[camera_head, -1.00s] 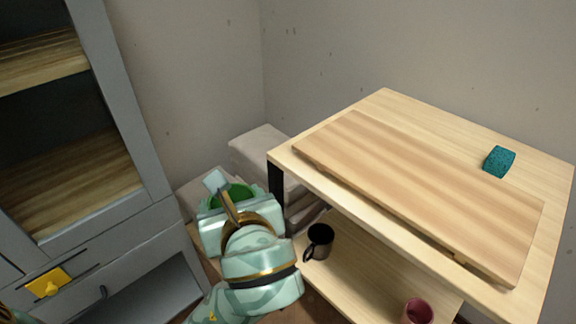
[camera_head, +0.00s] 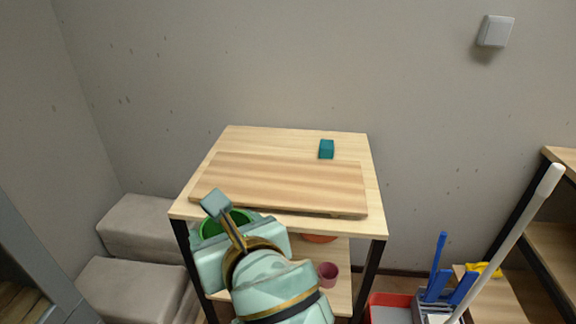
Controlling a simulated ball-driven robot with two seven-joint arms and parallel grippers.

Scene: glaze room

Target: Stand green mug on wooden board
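My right gripper (camera_head: 222,219) is in front of the near left edge of the wooden board, with its arm coming up from the bottom of the picture. It is shut on the green mug (camera_head: 210,228), of which only part of the green rim and inside shows; the gripper hides the rest. The wooden board (camera_head: 285,183) lies flat on the top of a light wooden table (camera_head: 240,141). Its upper face is bare. My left gripper is out of view.
A teal block (camera_head: 326,149) stands on the table behind the board. A dark pink cup (camera_head: 327,273) and part of an orange dish (camera_head: 320,239) are on the lower shelf. Grey cushioned seats (camera_head: 143,228) stand left; a red crate (camera_head: 388,309) and a pale pole (camera_head: 517,230) stand right.

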